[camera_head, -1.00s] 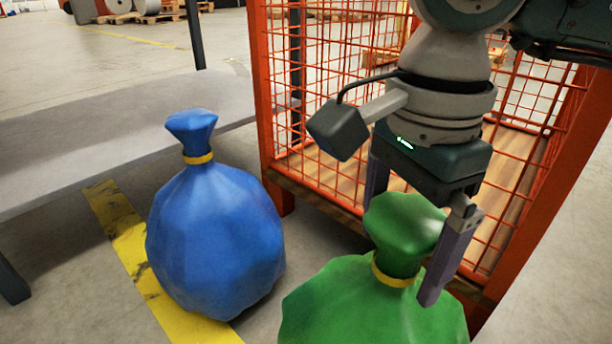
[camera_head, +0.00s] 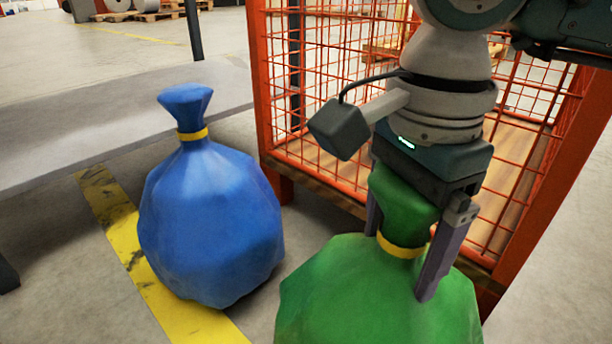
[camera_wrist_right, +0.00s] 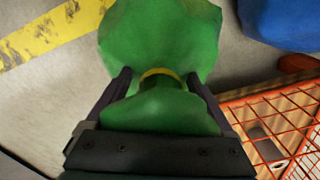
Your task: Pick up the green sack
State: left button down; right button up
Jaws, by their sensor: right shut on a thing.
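The green sack (camera_head: 375,300) stands upright at the bottom of the head view, its lower part cut off by the frame. A yellow tie (camera_head: 401,248) rings its neck. My right gripper (camera_head: 398,262) comes down from above with one finger on each side of the neck, shut on it near the tie. In the wrist view the green sack (camera_wrist_right: 160,40) fills the middle, with the right gripper's (camera_wrist_right: 160,82) fingers on both sides of the neck. I cannot tell whether the sack is off the floor. My left gripper is not in view.
A blue sack (camera_head: 210,220) stands on the floor to the left, close to the green one. An orange wire-mesh cage (camera_head: 272,100) with a wooden floor stands right behind. A grey bench (camera_head: 110,115) is at the left. A yellow line (camera_head: 130,245) marks the floor.

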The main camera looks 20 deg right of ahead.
jog(key=shift+f, duration=0.1)
grip_shut()
dwell(0.3)
